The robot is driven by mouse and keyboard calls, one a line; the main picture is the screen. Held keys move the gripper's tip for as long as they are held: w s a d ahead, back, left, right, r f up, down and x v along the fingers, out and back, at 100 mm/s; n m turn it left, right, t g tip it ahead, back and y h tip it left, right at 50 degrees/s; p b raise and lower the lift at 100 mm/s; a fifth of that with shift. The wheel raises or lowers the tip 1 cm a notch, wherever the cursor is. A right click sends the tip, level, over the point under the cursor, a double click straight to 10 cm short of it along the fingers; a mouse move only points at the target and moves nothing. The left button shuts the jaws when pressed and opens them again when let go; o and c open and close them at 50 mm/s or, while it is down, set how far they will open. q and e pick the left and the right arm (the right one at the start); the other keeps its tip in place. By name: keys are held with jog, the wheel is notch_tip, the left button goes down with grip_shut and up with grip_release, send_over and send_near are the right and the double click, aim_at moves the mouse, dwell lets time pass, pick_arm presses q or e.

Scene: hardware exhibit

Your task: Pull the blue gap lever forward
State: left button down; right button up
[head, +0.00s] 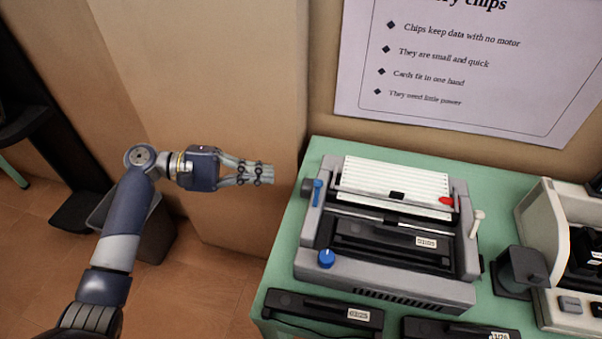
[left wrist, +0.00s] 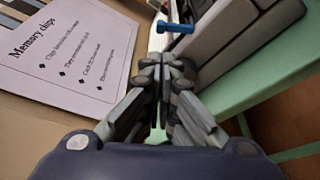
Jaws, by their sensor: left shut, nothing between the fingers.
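The blue gap lever (head: 317,192) stands at the left side of a grey printer (head: 385,288), near its back left corner. In the left wrist view the blue lever (left wrist: 176,27) shows just beyond the fingertips. My left gripper (head: 267,174) is left of the printer in the head view, fingers pointing right toward the lever. Its fingers are shut and empty, and a gap shows between them and the lever. In the left wrist view the closed fingertips (left wrist: 162,62) are in the middle. My right gripper is not in view.
The printer also has a round blue knob (head: 327,258) at its front left, a red button (head: 446,201) and a white lever (head: 477,223). Dark cartridges (head: 322,309) lie in front on the green table (head: 335,149). A beige machine (head: 545,225) stands at right. A poster (head: 460,70) hangs behind.

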aim_at(307, 187)
pick_arm(q)
jog(key=d, duration=0.3)
jog(key=d+f+p, duration=0.1)
jog(key=d, duration=0.1)
jog(key=w+d+p, duration=0.1)
jog(key=d, duration=0.2)
jog(key=shift+d+f, duration=0.2)
jog(key=shift+d, duration=0.15)
jog(key=shift+d+f, duration=0.15)
jog(key=shift+d, duration=0.35)
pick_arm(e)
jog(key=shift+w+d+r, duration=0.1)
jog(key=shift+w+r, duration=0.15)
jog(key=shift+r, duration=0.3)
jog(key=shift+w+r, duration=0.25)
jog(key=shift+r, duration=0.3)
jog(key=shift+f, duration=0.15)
